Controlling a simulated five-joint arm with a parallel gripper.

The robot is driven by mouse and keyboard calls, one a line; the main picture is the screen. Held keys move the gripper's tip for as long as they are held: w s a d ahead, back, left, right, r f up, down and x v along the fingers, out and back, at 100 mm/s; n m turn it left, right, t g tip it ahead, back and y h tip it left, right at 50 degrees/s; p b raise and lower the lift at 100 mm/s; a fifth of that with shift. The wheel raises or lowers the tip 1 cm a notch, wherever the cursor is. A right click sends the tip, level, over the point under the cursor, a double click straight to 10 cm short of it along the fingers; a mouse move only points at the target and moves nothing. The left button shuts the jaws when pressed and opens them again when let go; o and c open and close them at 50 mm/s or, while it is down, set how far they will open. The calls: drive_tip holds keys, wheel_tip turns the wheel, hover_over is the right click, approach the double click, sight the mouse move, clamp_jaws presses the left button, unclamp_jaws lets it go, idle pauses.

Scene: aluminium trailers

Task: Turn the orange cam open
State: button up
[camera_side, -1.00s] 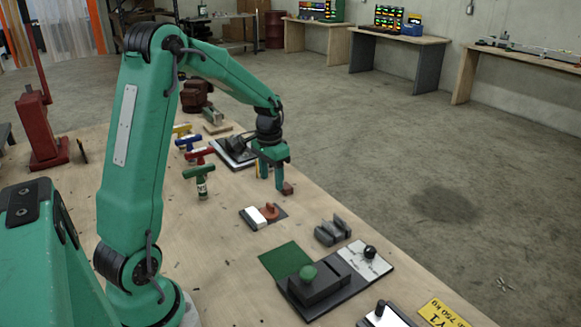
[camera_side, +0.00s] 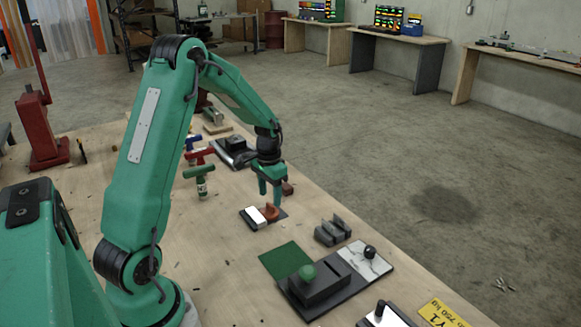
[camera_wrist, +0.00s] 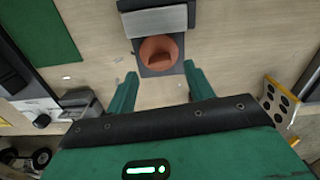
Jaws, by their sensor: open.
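My gripper (camera_side: 270,201) is open and empty, pointing down close above the cam in the side view. Whether a fingertip touches the cam cannot be told. The ridge of the cam runs roughly sideways in the wrist view.
A grey clamp-like block (camera_side: 332,231) stands right of the cam. Green and red T-handles (camera_side: 199,172) stand to the left. Bare wood surrounds the plate.

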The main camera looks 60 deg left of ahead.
sight(270, 204)
drive_tip(key=shift+f, duration=1.65)
drive_tip(key=shift+c, duration=0.2)
drive_tip(key=c, duration=0.9)
